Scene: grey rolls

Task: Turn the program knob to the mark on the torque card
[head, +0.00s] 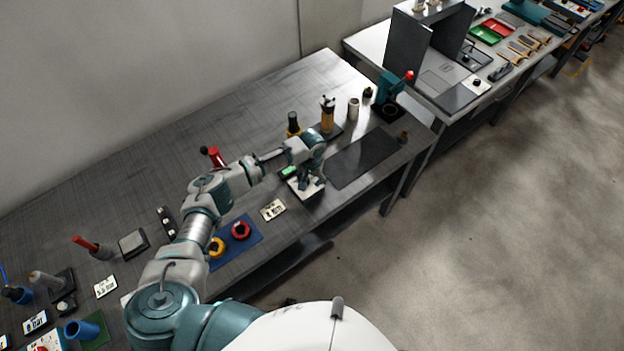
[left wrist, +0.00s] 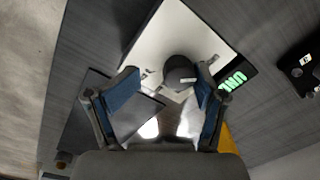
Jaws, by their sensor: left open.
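The program knob (left wrist: 180,70) is a dark round knob on a white panel (left wrist: 195,35) in the left wrist view. A green lit display (left wrist: 232,82) sits beside it; it also shows in the head view (head: 289,171). My left gripper (left wrist: 167,76) is open, its fingertips on either side of the knob; I cannot tell if they touch it. In the head view my left gripper (head: 311,181) is over the white-topped unit (head: 308,194) and hides the knob. A white card (head: 273,209) with dark lettering, perhaps the torque card, lies left of the unit; its lettering is too small to read.
A blue mat (head: 250,228) with a red ring (head: 241,230) and a yellow ring (head: 217,247) lies left of the card. A dark mat (head: 362,158) lies right of the unit. Bottles (head: 327,118) stand behind. The bench's front edge is close to the unit.

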